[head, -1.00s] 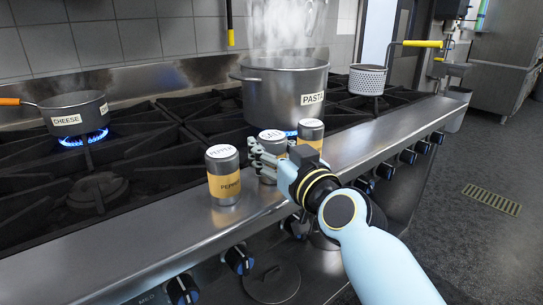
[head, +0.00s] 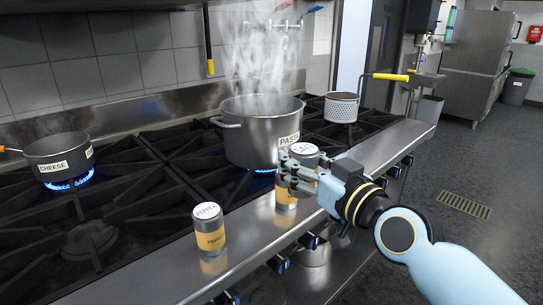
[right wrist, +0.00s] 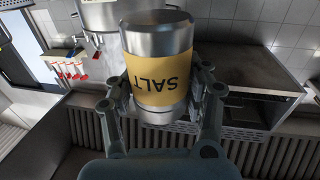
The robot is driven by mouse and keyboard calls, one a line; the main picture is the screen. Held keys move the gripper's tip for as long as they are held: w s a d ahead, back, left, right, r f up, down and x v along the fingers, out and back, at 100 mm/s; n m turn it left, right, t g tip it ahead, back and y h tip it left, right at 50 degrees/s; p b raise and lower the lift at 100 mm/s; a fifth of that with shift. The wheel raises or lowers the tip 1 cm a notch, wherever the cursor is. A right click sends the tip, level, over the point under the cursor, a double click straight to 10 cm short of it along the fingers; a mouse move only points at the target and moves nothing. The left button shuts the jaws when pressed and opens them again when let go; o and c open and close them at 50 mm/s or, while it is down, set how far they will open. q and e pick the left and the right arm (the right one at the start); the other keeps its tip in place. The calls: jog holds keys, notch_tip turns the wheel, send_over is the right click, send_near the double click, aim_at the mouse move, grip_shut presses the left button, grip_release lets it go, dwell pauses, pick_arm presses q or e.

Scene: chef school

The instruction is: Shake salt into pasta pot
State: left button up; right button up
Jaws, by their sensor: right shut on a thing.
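The salt shaker (head: 303,150) is a metal cylinder with a white lid label. In the right wrist view it stands between my fingers, its orange SALT band (right wrist: 162,75) facing the camera. My right gripper (head: 299,178) is shut on it and holds it in front of the pasta pot. The PASTA pot (head: 262,135) is a large steaming metal pot on the stove, behind and to the left of the shaker. My fingers partly hide the shaker in the head view. My left gripper is not in view.
A pepper shaker (head: 209,230) stands on the steel front ledge (head: 160,262), left of my right gripper. A CHEESE pan (head: 58,158) sits over a blue flame at the left.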

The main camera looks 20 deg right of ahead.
aim_at(315, 149)
jog(key=shift+s+d+r+p, duration=0.5)
jog(key=shift+d+r+p, duration=0.05)
jog(key=shift+d+r, duration=0.25)
notch_tip(315, 149, up, 5)
jog(key=p, duration=0.4)
jog(key=shift+s+d+p, duration=0.1)
jog(key=shift+p, duration=0.25)
jog(key=shift+f, duration=0.1)
jog(key=shift+f, duration=0.1)
